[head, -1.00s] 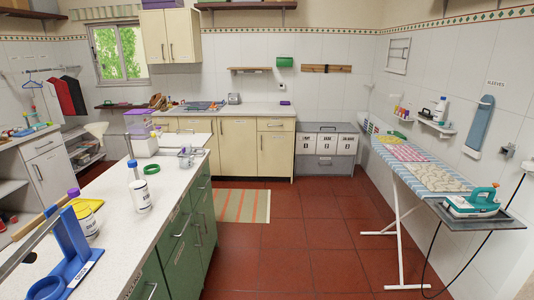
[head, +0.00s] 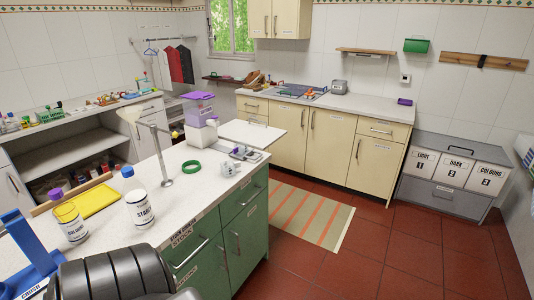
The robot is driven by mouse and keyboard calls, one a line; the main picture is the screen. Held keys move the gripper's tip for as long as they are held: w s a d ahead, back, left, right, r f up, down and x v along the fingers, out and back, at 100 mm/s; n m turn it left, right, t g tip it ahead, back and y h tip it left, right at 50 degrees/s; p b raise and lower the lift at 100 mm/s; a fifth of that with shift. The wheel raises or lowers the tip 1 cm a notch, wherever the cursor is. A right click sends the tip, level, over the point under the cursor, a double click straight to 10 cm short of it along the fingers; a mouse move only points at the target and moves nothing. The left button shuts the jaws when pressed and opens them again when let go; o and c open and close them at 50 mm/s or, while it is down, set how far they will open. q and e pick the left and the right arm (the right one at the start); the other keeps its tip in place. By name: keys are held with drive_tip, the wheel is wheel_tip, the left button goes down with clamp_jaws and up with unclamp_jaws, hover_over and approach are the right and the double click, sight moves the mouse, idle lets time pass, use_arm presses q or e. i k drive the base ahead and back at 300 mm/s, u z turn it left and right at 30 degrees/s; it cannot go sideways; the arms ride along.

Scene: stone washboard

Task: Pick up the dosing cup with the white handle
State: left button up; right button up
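A small whitish cup-like thing (head: 229,169) stands near the right edge of the white counter (head: 185,205). It is too small to tell whether it is the dosing cup or has a white handle. A grey metal tray-like thing (head: 246,152) lies just behind it. No other clear match for the dosing cup shows. A dark ribbed part of my own body fills the bottom left. Neither of my grippers is in view.
Red floor (head: 385,250) lies open to the right.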

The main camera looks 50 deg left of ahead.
sight(231, 168)
drive_tip(key=i, duration=2.25)
drive_tip(key=u, duration=2.35)
